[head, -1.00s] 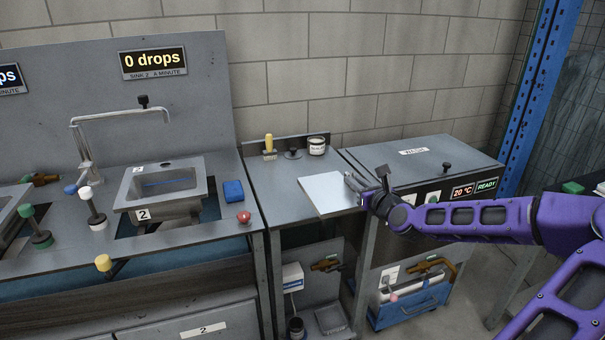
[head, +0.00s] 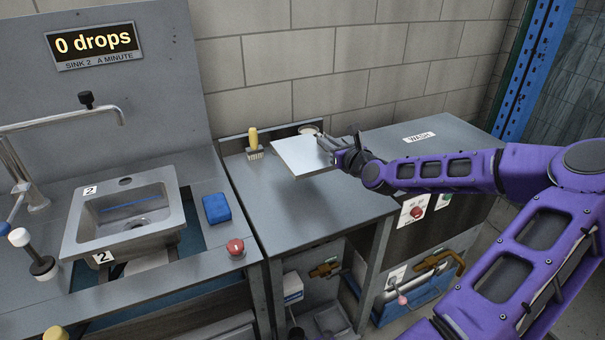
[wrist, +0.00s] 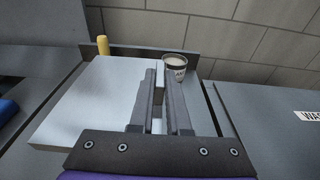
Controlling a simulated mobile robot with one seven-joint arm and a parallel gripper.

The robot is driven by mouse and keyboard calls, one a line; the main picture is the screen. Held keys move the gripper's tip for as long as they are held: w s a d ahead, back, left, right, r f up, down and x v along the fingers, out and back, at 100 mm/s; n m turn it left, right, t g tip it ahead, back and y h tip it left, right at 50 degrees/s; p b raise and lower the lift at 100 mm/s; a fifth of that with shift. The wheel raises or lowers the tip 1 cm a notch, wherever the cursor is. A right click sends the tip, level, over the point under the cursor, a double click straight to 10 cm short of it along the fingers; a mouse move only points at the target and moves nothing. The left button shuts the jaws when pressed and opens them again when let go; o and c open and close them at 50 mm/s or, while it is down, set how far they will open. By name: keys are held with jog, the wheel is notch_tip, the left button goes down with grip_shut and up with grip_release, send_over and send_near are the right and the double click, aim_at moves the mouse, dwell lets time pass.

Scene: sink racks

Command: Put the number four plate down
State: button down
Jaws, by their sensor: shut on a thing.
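A flat pale grey square plate (head: 300,156) is held at its right edge by my gripper (head: 328,144), above the grey bench between the sink unit and the wash machine. In the wrist view the plate (wrist: 85,105) lies to the left of and under the fingers of my gripper (wrist: 160,90), which are shut on it. The plate looks close to level, with a gap and shadow beneath it. No number shows on its visible face. The bench top (head: 320,210) is bare in front of the plate.
A yellow-handled brush (head: 254,145) stands at the back of the bench, beside the plate. Sink 2 (head: 125,215), a blue sponge (head: 216,208) and a red button (head: 235,247) are to the left. The wash machine (head: 430,140) is to the right.

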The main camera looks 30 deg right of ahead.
aim_at(326, 181)
notch_tip(326, 181, down, 10)
jog(key=shift+r+b, duration=0.2)
jog(key=shift+b, duration=0.6)
jog(key=shift+f, duration=0.1)
jog(key=c, duration=0.9)
grip_release()
jog(key=s, duration=0.4)
jog(key=s+r+p, duration=0.1)
jog(key=s, duration=0.3)
jog(key=s+r, duration=0.1)
jog(key=s, duration=0.3)
jog(key=shift+a, duration=0.35)
jog(key=shift+w, duration=0.1)
